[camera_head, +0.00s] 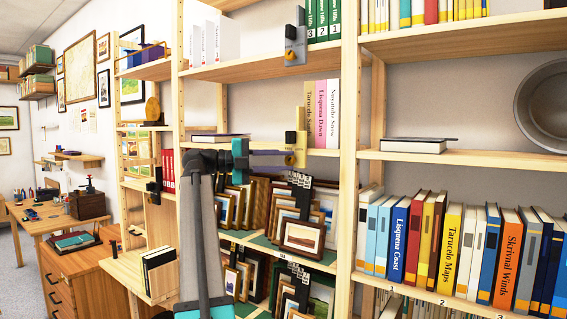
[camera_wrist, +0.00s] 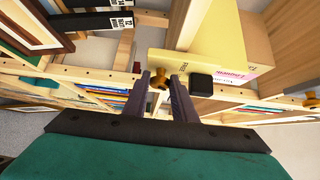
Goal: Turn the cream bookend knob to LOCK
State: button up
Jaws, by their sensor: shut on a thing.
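The cream bookend (camera_head: 296,148) stands on the middle shelf, at the left end of a short row of books. In the wrist view its pale plate (camera_wrist: 170,62) lies just past my fingers. A brass-coloured knob (camera_wrist: 159,78) sits between the fingertips. My gripper (camera_wrist: 167,86) is shut on this knob. In the head view, my gripper (camera_head: 284,157) reaches the bookend from the left, and the arm hides part of the shelf. A black block (camera_wrist: 201,87) is right of the fingers. I cannot read any LOCK mark or the knob's setting.
A grey bookend (camera_head: 295,45) stands beside green binders on the shelf above. Framed prints (camera_head: 302,237) fill the racks below. A wooden upright (camera_head: 348,150) is right of the books. A dark flat book (camera_head: 219,138) lies left on the same shelf.

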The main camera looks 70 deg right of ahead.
jog(key=shift+s+a+f, duration=0.1)
jog(key=shift+f, duration=0.05)
jog(key=o, duration=1)
jog(key=shift+a, duration=0.1)
jog(key=shift+o, duration=0.2)
jog(key=b+v, duration=0.2)
jog(key=v, duration=1.1)
jog(key=shift+w+a, duration=0.15)
jog(key=shift+w, duration=0.2)
